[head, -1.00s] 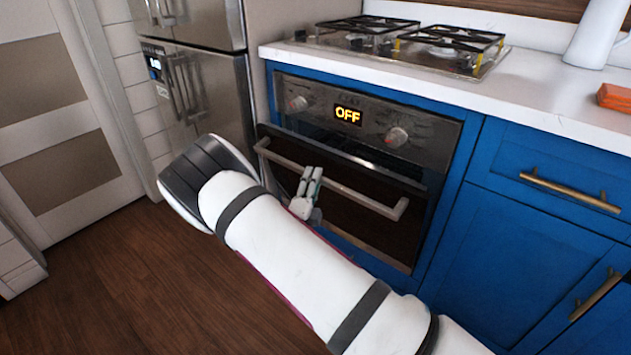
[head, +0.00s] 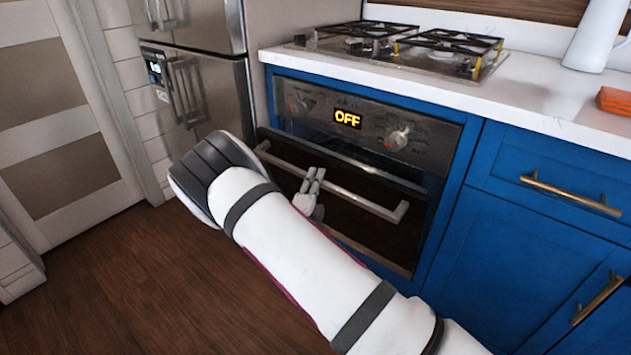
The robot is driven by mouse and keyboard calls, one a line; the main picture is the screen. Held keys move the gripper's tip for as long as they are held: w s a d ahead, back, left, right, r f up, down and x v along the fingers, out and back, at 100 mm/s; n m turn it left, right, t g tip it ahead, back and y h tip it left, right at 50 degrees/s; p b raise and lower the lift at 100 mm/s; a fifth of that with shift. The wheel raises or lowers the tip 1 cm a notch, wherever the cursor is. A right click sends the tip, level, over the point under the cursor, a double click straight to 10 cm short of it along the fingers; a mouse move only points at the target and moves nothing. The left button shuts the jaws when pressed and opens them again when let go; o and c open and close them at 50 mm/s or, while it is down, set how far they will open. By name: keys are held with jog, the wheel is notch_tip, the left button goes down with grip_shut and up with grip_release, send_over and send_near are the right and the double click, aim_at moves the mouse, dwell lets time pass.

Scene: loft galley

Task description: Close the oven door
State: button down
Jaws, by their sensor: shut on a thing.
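The oven door (head: 370,225) is a dark glass panel under the control panel (head: 365,125), which reads OFF. The door stands slightly ajar, with a narrow gap along its top edge and its top leaning out from the oven. A metal bar handle (head: 362,199) runs across its upper part. My gripper (head: 313,177) is at the middle-left of this handle, its fingers shut on the bar. My white arm hides the lower left of the door.
A gas hob (head: 400,45) sits on the white counter (head: 530,95) above the oven. Blue cabinets (head: 540,230) stand at the right, a steel fridge (head: 205,90) at the left. The wooden floor (head: 130,280) is clear at the lower left.

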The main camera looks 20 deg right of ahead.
aim_at(326, 186)
jog(key=shift+m+g+y, duration=0.3)
jog(key=shift+g+y, duration=0.1)
jog(key=shift+g, duration=0.1)
jog(key=w+d+r+p, duration=0.1)
jog(key=d, duration=0.1)
jog(key=w+d+p, duration=0.1)
jog(key=w+d, duration=0.1)
jog(key=d, duration=0.1)
jog(key=w+d+r+p, duration=0.1)
jog(key=w+d, duration=0.1)
jog(key=shift+w+d+r, duration=0.25)
jog(key=shift+r, duration=0.1)
jog(key=c, duration=1.4)
grip_release()
jog(key=shift+d, duration=0.15)
jog(key=shift+c, duration=0.2)
jog(key=shift+s+a+f, duration=0.15)
jog(key=shift+s+a, duration=0.25)
jog(key=v, duration=1.1)
